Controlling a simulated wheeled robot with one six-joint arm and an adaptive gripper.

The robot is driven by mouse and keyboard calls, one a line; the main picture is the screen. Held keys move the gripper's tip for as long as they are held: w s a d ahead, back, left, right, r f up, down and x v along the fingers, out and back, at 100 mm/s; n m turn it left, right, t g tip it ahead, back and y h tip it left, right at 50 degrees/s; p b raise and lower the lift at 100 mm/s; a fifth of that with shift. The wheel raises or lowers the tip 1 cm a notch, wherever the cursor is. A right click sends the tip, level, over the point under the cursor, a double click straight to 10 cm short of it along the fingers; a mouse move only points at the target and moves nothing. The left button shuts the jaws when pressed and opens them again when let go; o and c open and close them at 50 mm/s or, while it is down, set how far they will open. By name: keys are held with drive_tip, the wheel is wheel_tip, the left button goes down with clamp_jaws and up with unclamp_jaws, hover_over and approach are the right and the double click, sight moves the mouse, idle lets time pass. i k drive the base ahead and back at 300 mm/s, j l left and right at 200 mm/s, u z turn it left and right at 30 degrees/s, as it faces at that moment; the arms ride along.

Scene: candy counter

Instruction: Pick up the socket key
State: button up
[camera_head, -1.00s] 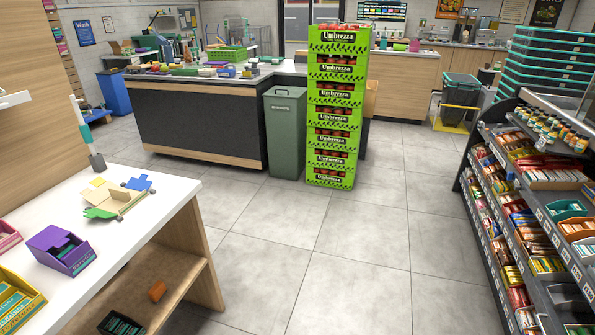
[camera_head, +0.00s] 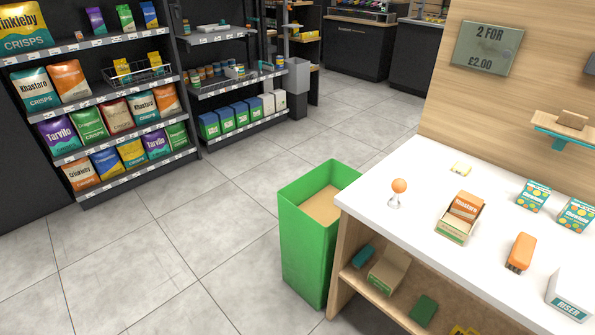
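I cannot make out a socket key in this view. On the white counter (camera_head: 413,165) at the right stands a small orange ball-topped item (camera_head: 398,187) on a pale base. A small pale yellow piece (camera_head: 461,168) lies behind it. An orange item with a dark bristly end (camera_head: 521,252) lies farther right. My gripper is not in view.
A cardboard box with an orange packet (camera_head: 462,218), patterned cartons (camera_head: 533,195) and a white riser (camera_head: 571,295) stand on the counter. A green bin (camera_head: 305,250) stands at its left end. Crisp shelves (camera_head: 115,110) line the left. Open tiled floor lies between.

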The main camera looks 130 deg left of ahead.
sight(399, 185)
drive_tip(key=u, duration=3.4)
drive_tip(key=i, duration=0.5)
